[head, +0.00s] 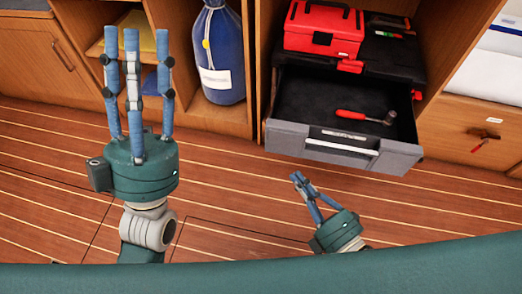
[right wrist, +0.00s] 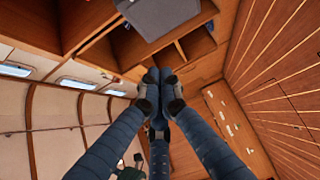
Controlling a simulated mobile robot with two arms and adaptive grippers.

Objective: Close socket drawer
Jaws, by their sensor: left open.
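The grey socket drawer (head: 345,148) stands pulled out of its cabinet in the head view, its front panel and pale handle (head: 338,143) facing me. A red-handled hammer (head: 366,117) lies on its dark floor. My right gripper (head: 300,179) is below the drawer front in the picture, apart from it. Its fingertips meet in the right wrist view (right wrist: 160,76), with nothing seen between them. A grey box-like shape, probably the drawer (right wrist: 155,14), shows at the top there. My left gripper (head: 136,31) is open and empty, fingers upward, well left of the drawer.
A red toolbox (head: 323,29) sits on a dark case (head: 385,62) above the drawer. A blue bag (head: 219,60) stands in the compartment to the left. A wooden drawer front (head: 465,125) with a red-tagged key is at right. The striped floor before the drawer is clear.

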